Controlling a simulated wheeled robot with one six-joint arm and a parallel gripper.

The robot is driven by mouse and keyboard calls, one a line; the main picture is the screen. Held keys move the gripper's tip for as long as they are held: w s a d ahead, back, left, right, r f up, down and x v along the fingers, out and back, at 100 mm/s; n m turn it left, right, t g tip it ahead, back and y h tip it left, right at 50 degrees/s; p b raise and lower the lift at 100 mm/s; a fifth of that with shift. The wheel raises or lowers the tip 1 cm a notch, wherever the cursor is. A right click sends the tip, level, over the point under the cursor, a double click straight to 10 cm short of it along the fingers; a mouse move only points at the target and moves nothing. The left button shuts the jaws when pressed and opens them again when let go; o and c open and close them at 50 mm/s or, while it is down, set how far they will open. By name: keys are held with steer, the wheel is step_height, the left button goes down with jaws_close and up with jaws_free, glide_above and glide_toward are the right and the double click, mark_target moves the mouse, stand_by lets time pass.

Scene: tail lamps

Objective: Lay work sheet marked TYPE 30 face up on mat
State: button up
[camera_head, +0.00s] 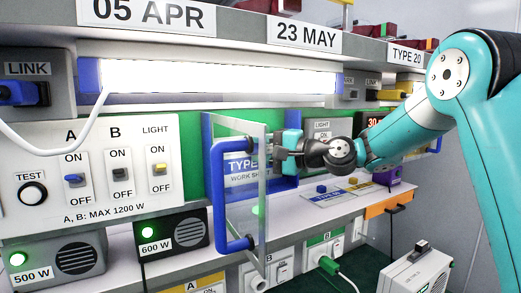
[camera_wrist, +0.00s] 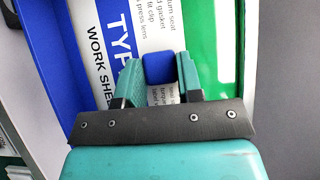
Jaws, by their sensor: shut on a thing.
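A work sheet (camera_head: 236,180) with a blue band reading "TYPE" stands upright in a blue-framed holder, seen through a clear door. Its number is hidden in both views. The sheet fills much of the wrist view (camera_wrist: 105,50), with "WORK SHE" and small print visible. My gripper (camera_head: 280,150) is at the sheet's right side; in the wrist view my gripper (camera_wrist: 160,72) has its two fingers on either side of a small blue block (camera_wrist: 159,68) in front of the sheet, and is shut on it.
The clear door (camera_head: 262,190) stands open toward me, with a blue handle (camera_head: 225,190), left of my gripper. Blue and yellow labelled pieces (camera_head: 340,187) occupy the bench at right. Two speaker-like boxes (camera_head: 172,235) stand at left.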

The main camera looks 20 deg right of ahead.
steer(key=shift+c, duration=1.4)
steer(key=shift+r, duration=0.1)
steer(key=shift+r, duration=0.1)
steer(key=shift+r+p, duration=1.25)
steer(key=shift+r, duration=0.05)
steer(key=shift+o, duration=1.1)
steer(key=shift+c, duration=1.1)
steer(key=shift+s+a, duration=0.1)
